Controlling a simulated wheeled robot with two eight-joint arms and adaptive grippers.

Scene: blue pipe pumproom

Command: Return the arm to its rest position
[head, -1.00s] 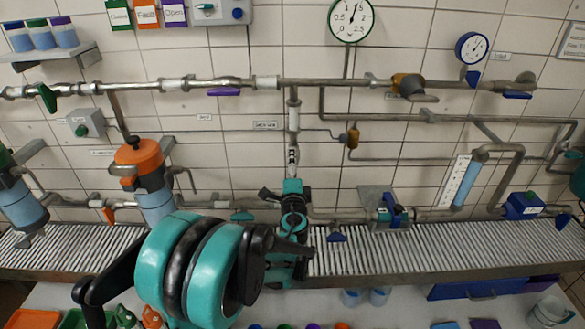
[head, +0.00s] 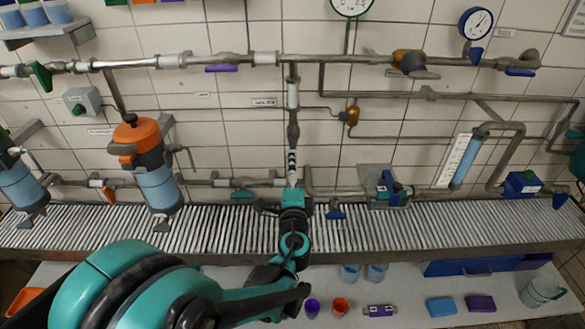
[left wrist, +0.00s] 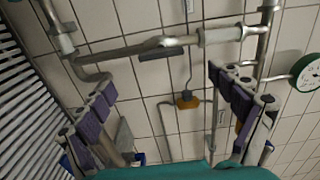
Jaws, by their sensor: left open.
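My left arm comes in from the bottom left in the head view, its teal and black links large in front. It reaches over the table toward the pipe wall. Its gripper (head: 292,172) is at the middle, seen from behind, in front of the lower pipe run; its fingertips are hard to make out there. In the left wrist view the two purple-padded fingers (left wrist: 160,82) are spread wide with nothing between them. Pipes and tiles show beyond them; whether a finger touches a pipe I cannot tell. My right gripper is in neither view.
A slatted conveyor (head: 430,230) runs along the wall under pipes and valves. An orange-topped canister (head: 155,185) stands left of the gripper. On the white table (head: 400,285) are small cups, coloured blocks and a grey mug (head: 540,292). A brass valve (left wrist: 187,100) shows between the fingers.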

